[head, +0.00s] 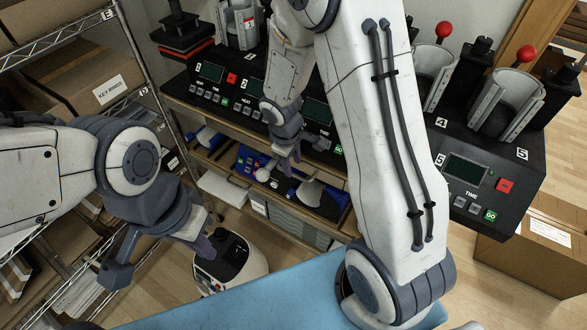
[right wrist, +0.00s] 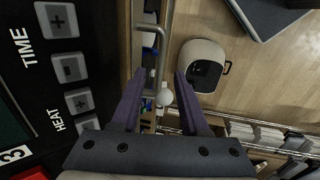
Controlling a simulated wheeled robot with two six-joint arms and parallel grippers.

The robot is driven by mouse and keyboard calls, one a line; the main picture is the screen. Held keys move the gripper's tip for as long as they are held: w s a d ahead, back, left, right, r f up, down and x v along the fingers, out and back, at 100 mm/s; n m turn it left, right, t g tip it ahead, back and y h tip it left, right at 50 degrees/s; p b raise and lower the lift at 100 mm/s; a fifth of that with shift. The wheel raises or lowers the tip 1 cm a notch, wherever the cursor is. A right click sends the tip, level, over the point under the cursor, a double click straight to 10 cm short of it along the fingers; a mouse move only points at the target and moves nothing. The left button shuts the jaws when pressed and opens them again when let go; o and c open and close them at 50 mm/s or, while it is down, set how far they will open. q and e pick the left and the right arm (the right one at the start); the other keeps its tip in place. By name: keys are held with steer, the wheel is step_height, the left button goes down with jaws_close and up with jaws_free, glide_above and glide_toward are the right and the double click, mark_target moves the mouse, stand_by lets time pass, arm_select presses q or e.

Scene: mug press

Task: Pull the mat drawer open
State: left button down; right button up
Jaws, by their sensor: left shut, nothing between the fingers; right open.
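Wooden drawers (head: 215,158) sit under the press counter, with blue and white items showing inside. Which one holds the mats I cannot tell. My right gripper (head: 289,155) is open in front of them, pointing down. In the right wrist view, a metal bar handle (right wrist: 161,50) lies between the open purple fingers (right wrist: 158,78); I cannot tell whether they touch it. A white ball (right wrist: 165,97) shows between the fingers too. My left gripper (head: 206,248) is shut and empty, low at the left, away from the drawers.
The black press counter (head: 525,175) with control panels and red-knobbed mug presses (head: 435,65) stands above the drawers. Wire shelving (head: 130,60) with boxes is left, a blue surface (head: 275,295) in front, a cardboard box (head: 530,250) right.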

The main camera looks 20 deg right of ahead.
mark_target(294, 174)
steer(key=f, duration=0.4)
steer(key=shift+w+d+b, duration=0.25)
steer(key=shift+b, duration=0.05)
jaws_close()
stand_by(1.1)
